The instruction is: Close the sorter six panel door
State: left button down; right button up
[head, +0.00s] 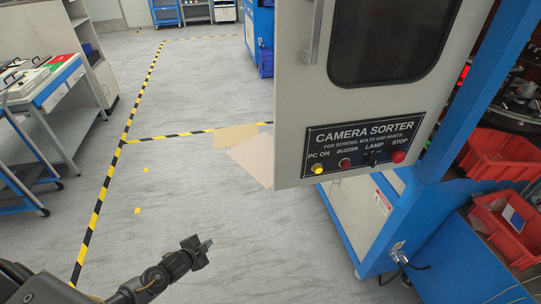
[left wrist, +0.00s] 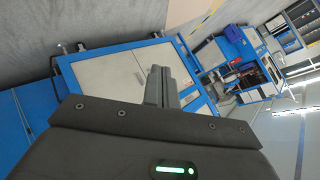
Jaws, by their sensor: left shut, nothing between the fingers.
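The sorter door (head: 350,108) is a light grey panel with a dark window (head: 392,40) and a vertical handle (head: 313,30) near its left edge. It stands swung out from the blue sorter frame (head: 478,115), with a gap behind its right side. A black control plate (head: 362,142) with coloured buttons is on its lower part. My left gripper (head: 207,244) is low and left of the door, apart from it, over the floor. Its fingers show shut and empty in the left wrist view (left wrist: 165,72). My right gripper is out of view.
Red bins (head: 500,160) stand at the right beside the sorter. Cardboard sheets (head: 255,163) appear on the floor behind the door's lower left edge. A blue-framed workbench (head: 50,85) is at the left. The taped grey floor between is clear. The left wrist view shows a blue-framed cabinet (left wrist: 110,75).

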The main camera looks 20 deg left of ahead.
pick_arm(q)
jog(key=w+d+r+m+t+h, duration=0.1)
jog(key=w+d+r+m+h, duration=0.15)
jog(key=r, duration=0.75)
jog(key=w+d+r+m+t+h, duration=0.1)
jog(key=d+r+m+t+h, duration=0.2)
jog(key=r, duration=0.6)
jog(key=w+d+r+m+h, duration=0.1)
jog(key=w+d+r+m, duration=0.2)
jog(key=r, duration=0.7)
jog(key=s+d+r+m+g+h, duration=0.1)
jog(key=s+d+r+m+h, duration=0.3)
jog(key=r, duration=0.4)
jog(key=s+d+r+m+g+h, duration=0.1)
jog(key=s+d+r+m+h, duration=0.1)
jog(key=s+d+r+m, duration=0.45)
jog(key=w+d+r+n+p, duration=0.1)
jog(key=w+d+n+p, duration=0.1)
jog(key=w+p, duration=0.5)
jog(key=w+d, duration=0.1)
jog(key=w, duration=0.3)
jog(key=shift+n, duration=0.3)
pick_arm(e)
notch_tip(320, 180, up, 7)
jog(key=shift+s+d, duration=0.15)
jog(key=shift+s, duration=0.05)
pick_arm(q)
jog(key=shift+d+y, duration=0.1)
jog(key=shift+y, duration=0.15)
